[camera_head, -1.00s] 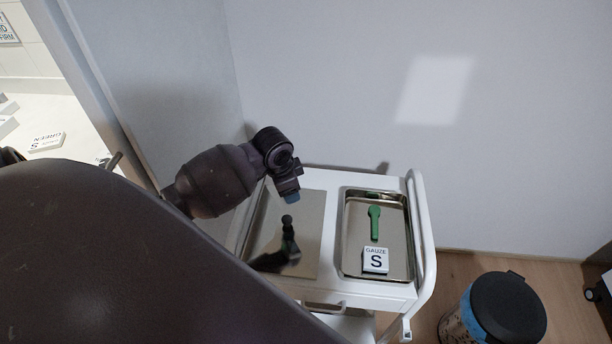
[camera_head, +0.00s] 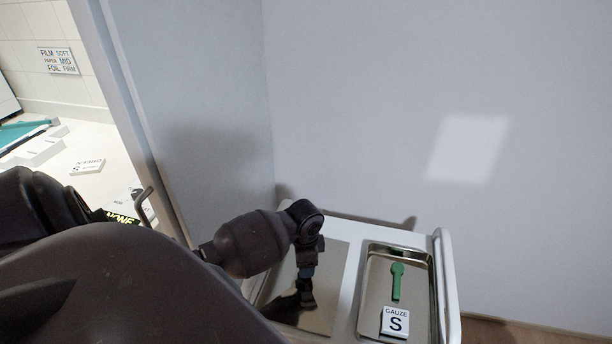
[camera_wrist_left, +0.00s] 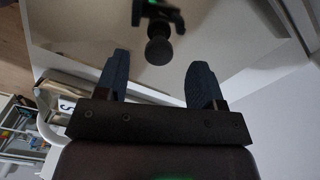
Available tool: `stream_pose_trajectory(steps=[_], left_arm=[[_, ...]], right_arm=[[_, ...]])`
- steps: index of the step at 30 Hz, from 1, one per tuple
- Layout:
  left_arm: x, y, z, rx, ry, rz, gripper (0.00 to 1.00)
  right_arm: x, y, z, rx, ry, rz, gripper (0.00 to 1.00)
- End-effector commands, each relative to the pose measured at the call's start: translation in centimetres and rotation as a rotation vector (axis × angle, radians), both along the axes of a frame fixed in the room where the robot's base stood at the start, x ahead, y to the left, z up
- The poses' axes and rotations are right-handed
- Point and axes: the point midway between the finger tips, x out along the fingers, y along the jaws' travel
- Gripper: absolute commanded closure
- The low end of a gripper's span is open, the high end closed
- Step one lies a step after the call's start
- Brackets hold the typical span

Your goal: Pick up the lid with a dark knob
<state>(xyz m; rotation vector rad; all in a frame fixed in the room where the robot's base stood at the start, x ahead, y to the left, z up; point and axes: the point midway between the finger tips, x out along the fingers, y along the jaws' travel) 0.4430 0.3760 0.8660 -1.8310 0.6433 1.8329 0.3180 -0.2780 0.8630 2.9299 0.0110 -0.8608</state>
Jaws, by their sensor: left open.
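The lid is a flat, shiny metal plate (camera_head: 332,268) on the left part of the white trolley top. Its dark round knob (camera_head: 304,285) stands up from it, partly lost against dark reflections in the head view. My left gripper (camera_head: 306,270) points down just above the knob. In the left wrist view, the knob (camera_wrist_left: 158,50) shows between and beyond the two open blue fingertips (camera_wrist_left: 158,72), not gripped. A dark reflection of my gripper lies in the lid behind the knob. My right gripper is not in view.
A steel tray (camera_head: 366,298) beside the lid holds a green spoon-like tool (camera_head: 397,282) and a white box (camera_head: 395,322) marked GAUZE S. The trolley's white rail (camera_head: 446,285) bounds the right side. Walls stand close behind and left.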

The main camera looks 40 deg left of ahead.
Motion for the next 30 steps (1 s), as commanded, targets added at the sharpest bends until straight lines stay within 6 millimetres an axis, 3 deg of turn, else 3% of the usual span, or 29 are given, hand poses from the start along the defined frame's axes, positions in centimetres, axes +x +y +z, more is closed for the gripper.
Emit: stream_pose_trajectory(steps=[7, 17, 27, 30], left_arm=[[0.1, -0.2, -3.2, -0.001, 0.001, 0.002, 0.38], [0.1, -0.2, -3.9, 0.001, -0.001, 0.0, 0.38], [0.1, -0.2, -3.9, 0.001, -0.001, 0.001, 0.88], [0.2, -0.2, -3.8, 0.001, -0.002, 0.001, 0.98]], right_arm=[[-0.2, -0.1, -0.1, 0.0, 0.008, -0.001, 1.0], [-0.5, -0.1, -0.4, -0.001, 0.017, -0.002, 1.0], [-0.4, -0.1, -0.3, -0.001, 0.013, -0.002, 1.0], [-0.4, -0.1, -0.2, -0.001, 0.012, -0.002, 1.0]])
